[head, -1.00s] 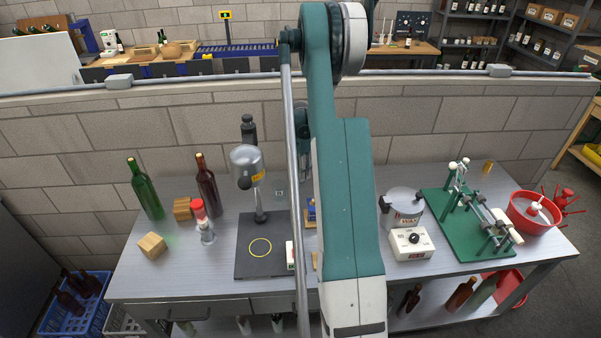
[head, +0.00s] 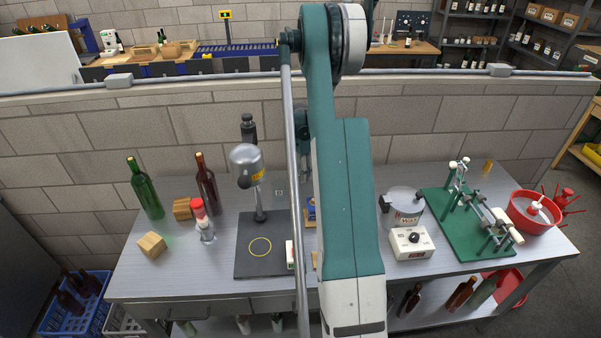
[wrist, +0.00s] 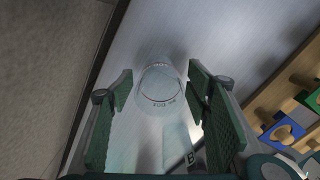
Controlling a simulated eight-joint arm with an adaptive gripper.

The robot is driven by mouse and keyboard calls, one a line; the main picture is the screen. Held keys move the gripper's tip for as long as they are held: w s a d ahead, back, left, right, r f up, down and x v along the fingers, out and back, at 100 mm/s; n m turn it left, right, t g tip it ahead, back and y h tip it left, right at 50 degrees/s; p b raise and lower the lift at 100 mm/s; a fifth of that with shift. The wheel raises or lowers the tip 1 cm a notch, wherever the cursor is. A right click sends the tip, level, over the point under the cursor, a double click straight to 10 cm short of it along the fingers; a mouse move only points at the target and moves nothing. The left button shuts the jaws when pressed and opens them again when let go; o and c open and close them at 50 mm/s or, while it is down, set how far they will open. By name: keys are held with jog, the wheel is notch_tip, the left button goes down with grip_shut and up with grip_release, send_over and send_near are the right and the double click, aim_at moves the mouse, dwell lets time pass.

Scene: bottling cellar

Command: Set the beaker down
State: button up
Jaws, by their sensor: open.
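A clear glass beaker (wrist: 162,97) with dark printing shows in the wrist view, over the grey metal bench top (wrist: 150,40). My gripper (wrist: 160,84) has its two green-padded fingers spread, one on each side of the beaker. A gap shows between the glass and each finger pad. The beaker appears to stand on the bench, but its base is hard to make out through the glass. In the head view my arm hides both the beaker and the gripper.
In the head view, a dark base plate (head: 249,264) with a yellow ring, bottles (head: 147,190) and a wax pot (head: 405,205) flank my arm.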

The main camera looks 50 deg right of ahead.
jog(key=shift+r, duration=0.2)
notch_tip(320, 180, up, 12)
dwell(0.7)
dwell(0.5)
